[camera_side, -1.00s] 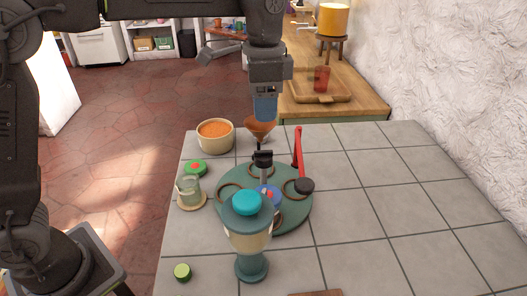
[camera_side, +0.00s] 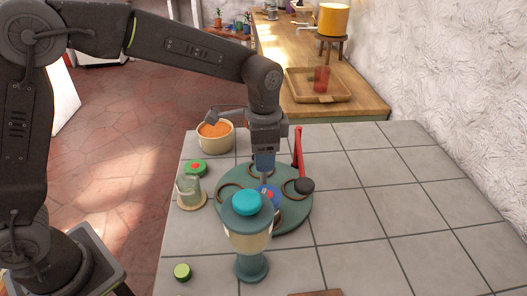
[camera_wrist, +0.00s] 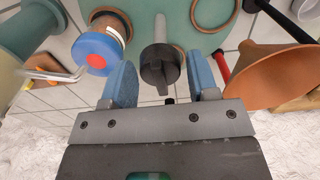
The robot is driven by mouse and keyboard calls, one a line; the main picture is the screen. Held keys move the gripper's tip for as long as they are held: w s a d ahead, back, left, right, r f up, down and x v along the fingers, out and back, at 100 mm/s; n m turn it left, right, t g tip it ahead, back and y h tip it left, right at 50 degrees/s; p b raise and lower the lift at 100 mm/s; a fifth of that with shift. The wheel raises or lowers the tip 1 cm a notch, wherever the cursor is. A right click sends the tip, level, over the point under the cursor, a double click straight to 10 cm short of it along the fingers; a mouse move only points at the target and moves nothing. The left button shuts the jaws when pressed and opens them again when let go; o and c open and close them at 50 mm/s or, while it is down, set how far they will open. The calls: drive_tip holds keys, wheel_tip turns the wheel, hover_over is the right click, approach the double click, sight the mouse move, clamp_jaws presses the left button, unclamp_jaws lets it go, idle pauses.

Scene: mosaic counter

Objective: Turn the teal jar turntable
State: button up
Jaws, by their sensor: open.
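The teal turntable (camera_side: 302,214) is a flat round disc on the tiled counter, with several brown rings on it. It fills the top of the wrist view (camera_wrist: 140,22). A jar with a blue lid and red dot (camera_side: 268,192) sits on it; the lid also shows in the wrist view (camera_wrist: 97,52). A grey post with a black knob (camera_wrist: 158,66) rises from the turntable. My gripper (camera_side: 264,172) is low over the turntable. Its blue fingers are open on either side of the knob, with gaps visible in the wrist view (camera_wrist: 161,75). The knob is hidden in the side view.
A teal-capped dispenser (camera_side: 248,240) stands in front, overlapping the disc in view. A red handle (camera_side: 298,145) with a black end is close right. A brown funnel (camera_wrist: 275,75) is beside my right finger. An orange-filled bowl (camera_side: 214,131) is behind left. The counter's right is clear.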

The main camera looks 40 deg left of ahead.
drive_tip(key=shift+c, duration=0.4)
drive_tip(key=c, duration=0.9)
drive_tip(key=shift+n, duration=4.6)
drive_tip(key=shift+r+n, duration=0.1)
drive_tip(key=shift+n, duration=4.4)
